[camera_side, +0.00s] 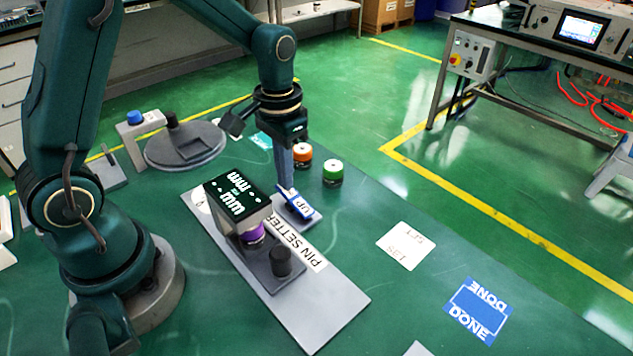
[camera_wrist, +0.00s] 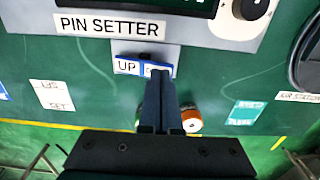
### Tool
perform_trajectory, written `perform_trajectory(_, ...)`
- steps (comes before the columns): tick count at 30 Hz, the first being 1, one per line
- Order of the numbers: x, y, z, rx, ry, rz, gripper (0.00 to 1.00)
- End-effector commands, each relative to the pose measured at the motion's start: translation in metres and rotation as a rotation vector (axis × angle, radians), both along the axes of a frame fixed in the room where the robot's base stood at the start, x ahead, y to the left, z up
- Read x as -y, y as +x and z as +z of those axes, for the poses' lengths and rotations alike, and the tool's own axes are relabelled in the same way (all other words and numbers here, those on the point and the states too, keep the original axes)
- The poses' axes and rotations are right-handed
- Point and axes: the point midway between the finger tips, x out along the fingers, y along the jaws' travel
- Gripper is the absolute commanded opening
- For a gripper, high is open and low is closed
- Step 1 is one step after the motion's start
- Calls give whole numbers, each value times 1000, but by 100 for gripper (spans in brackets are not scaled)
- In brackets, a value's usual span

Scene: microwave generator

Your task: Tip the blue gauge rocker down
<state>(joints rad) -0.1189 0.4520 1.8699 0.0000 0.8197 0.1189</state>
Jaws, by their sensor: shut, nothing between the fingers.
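The blue gauge rocker (camera_side: 299,204) sits on a small grey plate beside the pin setter and carries a white label reading UP. In the wrist view the blue rocker (camera_wrist: 127,66) shows just beyond my fingertips, its right part partly hidden by them. My gripper (camera_side: 286,186) points down with its fingers shut and empty, the tips at the rocker's far end in the side view. In the wrist view my gripper (camera_wrist: 159,78) overlaps the rocker's right side. I cannot tell whether the tips touch it.
The pin setter's display box (camera_side: 238,196) stands right beside the rocker, with a black knob (camera_side: 281,261) in front. The table around the DONE mat (camera_side: 478,311) is clear.

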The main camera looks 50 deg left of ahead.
Motion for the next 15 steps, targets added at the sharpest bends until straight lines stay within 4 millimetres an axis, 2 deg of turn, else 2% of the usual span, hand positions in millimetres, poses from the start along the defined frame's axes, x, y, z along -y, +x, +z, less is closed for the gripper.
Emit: perform_trajectory(15,0,0,-8,-1,0,0,0)
